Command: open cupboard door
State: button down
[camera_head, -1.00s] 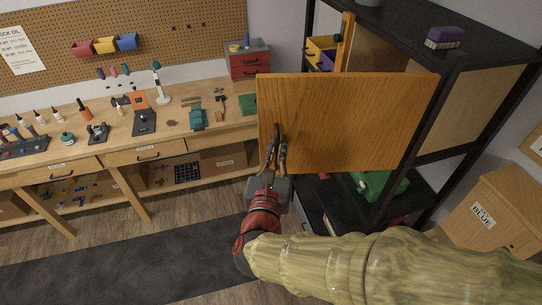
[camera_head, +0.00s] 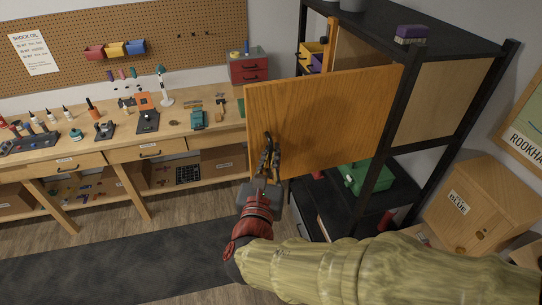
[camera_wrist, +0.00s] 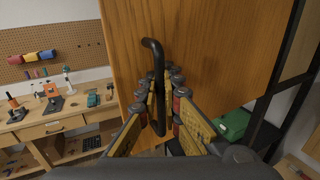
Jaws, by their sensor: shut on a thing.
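The wooden cupboard door (camera_head: 325,115) stands swung out from the black shelf unit, over the gap between the shelf and the workbench. It also fills the upper middle of the wrist view (camera_wrist: 210,60). Its black bar handle (camera_wrist: 158,85) is upright near the door's free left edge. My gripper (camera_head: 268,160) is at the handle, and in the wrist view its fingers (camera_wrist: 162,105) are closed around the handle's lower part. The fingers hide part of the handle.
The black shelf unit (camera_head: 385,150) stands to the right, with a green case (camera_head: 365,178) on a lower shelf. A wooden workbench (camera_head: 110,150) runs along the left wall. A wooden box (camera_head: 470,205) stands at the right. The floor by the dark mat (camera_head: 130,265) is clear.

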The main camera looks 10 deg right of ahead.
jog(key=c, duration=2.2)
grip_release()
jog(key=shift+a, duration=0.1)
jog(key=shift+c, duration=0.2)
jog(key=v, duration=1.2)
